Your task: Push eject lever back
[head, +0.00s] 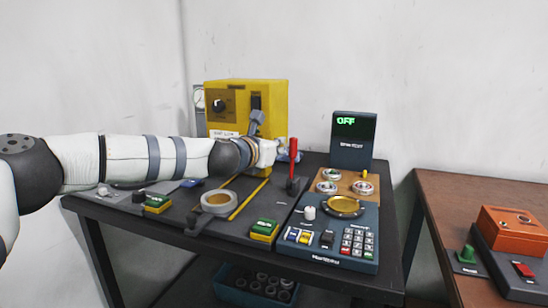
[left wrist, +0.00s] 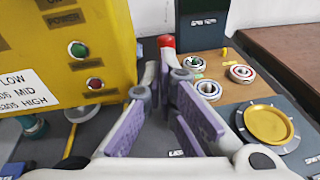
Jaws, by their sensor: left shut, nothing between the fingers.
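The lever with the red handle (head: 292,158) stands nearly upright from a dark base on the table, right of the yellow machine; I take it as the eject lever. My left gripper (head: 284,156) is shut and empty, its purple-grey fingers just left of and close to the handle. My right gripper is not in view.
The yellow machine (head: 273,98) stands close behind my left arm. A grey ring (head: 215,198) lies in front. To the right are a keypad panel (head: 345,252), a wooden board with bearings (head: 345,182) and a display reading OFF (head: 354,135).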

